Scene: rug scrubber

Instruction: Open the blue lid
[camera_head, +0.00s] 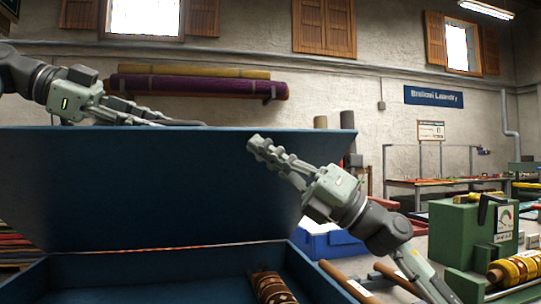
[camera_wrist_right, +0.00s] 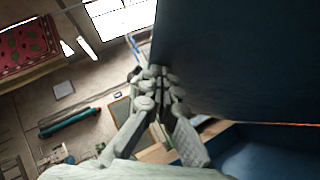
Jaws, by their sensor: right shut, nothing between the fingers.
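The blue lid (camera_head: 150,190) stands raised, its broad panel rising from the blue box (camera_head: 190,262), whose inside shows below it. The lid also fills the upper right of the right wrist view (camera_wrist_right: 240,65). My right gripper (camera_head: 256,146) is shut and empty, in front of the lid's right part in the head view; its fingertips (camera_wrist_right: 158,76) appear close beside the lid's edge in the wrist view, contact unclear. My left gripper (camera_head: 185,122) is at the lid's top edge on the left. Its fingertips are partly hidden, so its opening is unclear.
A patterned rolled rug (camera_head: 270,287) lies in the box. A smaller blue bin (camera_head: 328,242) is behind my right arm. Rolled rugs (camera_head: 195,85) hang on the back wall.

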